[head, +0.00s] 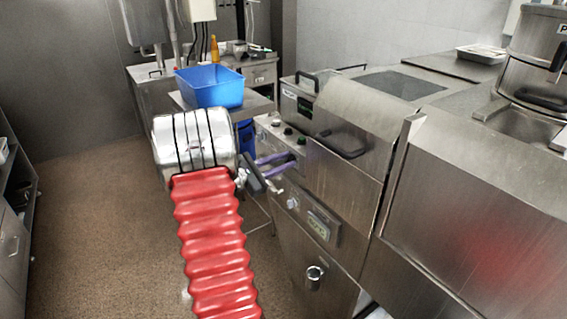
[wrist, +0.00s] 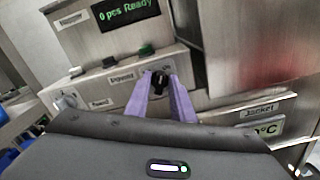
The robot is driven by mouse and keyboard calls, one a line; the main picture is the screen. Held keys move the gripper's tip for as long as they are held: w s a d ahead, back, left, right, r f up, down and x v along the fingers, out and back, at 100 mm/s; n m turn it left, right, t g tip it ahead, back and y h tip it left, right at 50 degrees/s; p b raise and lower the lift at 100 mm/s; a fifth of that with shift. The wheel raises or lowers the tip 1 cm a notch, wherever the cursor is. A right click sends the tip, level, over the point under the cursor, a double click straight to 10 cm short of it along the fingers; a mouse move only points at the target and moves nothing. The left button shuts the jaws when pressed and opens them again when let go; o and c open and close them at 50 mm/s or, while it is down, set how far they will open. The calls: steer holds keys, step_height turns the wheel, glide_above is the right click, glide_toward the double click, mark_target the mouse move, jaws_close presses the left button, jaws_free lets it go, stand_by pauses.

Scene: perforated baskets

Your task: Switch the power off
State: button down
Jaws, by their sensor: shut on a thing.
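My gripper (head: 275,163) has purple fingers and reaches from the left to the front panel of the steel machine (head: 340,195). In the wrist view my gripper (wrist: 161,84) is shut on a small black knob (wrist: 160,79), which shows between the fingertips. The knob is hidden in the head view. Above it on the panel are a green knob (wrist: 147,50) and a dark knob (wrist: 110,63). A display (wrist: 126,10) reads "0 pcs Ready". I cannot read a power label at the held knob.
A pale knob (head: 293,203) and a lower display (head: 319,228) are on the machine's front. A blue tub (head: 210,88) stands on a counter behind my arm. More steel equipment (head: 485,200) stands at the right. The brown floor (head: 90,220) at left is clear.

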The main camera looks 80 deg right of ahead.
steer(key=n, duration=0.7)
steer(key=shift+w+d, duration=0.1)
steer(key=n, duration=0.6)
steer(key=shift+w+d+f+n, duration=0.1)
steer(key=shift+w+n, duration=0.05)
steer(key=shift+n, duration=0.25)
steer(key=c, duration=1.8)
jaws_free()
steer(key=v, duration=1.4)
steer(key=shift+d, duration=0.1)
